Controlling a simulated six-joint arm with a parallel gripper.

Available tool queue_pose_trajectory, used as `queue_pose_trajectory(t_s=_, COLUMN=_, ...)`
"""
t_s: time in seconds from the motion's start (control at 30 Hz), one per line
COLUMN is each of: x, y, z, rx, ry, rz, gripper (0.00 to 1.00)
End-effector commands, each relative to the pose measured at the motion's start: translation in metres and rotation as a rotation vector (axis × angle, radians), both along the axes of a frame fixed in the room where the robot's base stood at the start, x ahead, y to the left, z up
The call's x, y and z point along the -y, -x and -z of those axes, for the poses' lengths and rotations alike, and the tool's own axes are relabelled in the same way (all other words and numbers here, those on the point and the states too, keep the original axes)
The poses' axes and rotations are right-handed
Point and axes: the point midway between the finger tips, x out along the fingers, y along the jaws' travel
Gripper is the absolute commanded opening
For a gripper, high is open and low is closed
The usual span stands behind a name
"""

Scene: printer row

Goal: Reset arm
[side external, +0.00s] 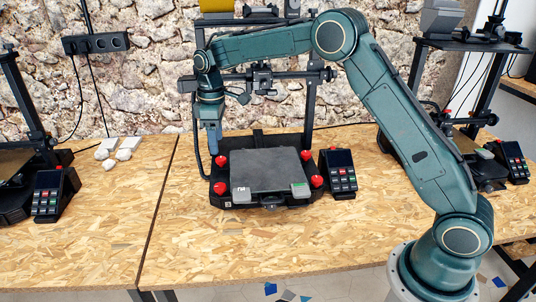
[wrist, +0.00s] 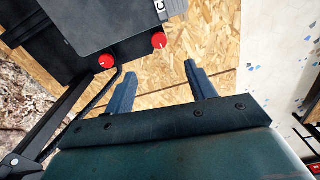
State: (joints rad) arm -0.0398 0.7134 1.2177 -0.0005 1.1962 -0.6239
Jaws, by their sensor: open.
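My gripper (wrist: 157,85) is open in the wrist view, with its two blue-grey fingers apart and nothing between them but the wooden table below. In the side external view my gripper (side external: 213,145) points down at the left rear of the middle printer (side external: 262,203). It is above the table, beside the printer's left red knobs. The printer's dark grey bed (side external: 266,170) is bare on top. My arm arches up from its base at the lower right and over to the left.
A keypad unit (side external: 341,172) stands right of the middle printer, with its upright frame (side external: 308,110) behind. Other printers stand at the far left (side external: 20,165) and right (side external: 483,165). Small whitish blocks (side external: 118,150) lie on the left table. The front table (side external: 230,250) is clear.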

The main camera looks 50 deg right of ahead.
Motion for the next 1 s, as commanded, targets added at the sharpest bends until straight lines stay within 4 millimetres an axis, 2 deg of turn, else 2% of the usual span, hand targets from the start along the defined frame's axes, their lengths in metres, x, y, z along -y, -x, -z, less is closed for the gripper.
queue_pose_trajectory(t_s=0.27, x=0.004, y=0.034, z=-0.047, rx=0.055, ry=-0.005, rz=0.072, gripper=0.56)
queue_pose_trajectory(t_s=0.5, x=0.008, y=0.076, z=-0.089, rx=0.112, ry=-0.014, rz=0.152, gripper=0.56)
queue_pose_trajectory(t_s=0.8, x=0.012, y=0.137, z=-0.127, rx=0.184, ry=-0.031, rz=0.252, gripper=0.56)
queue_pose_trajectory(t_s=1.0, x=0.015, y=0.18, z=-0.143, rx=0.231, ry=-0.046, rz=0.318, gripper=0.56)
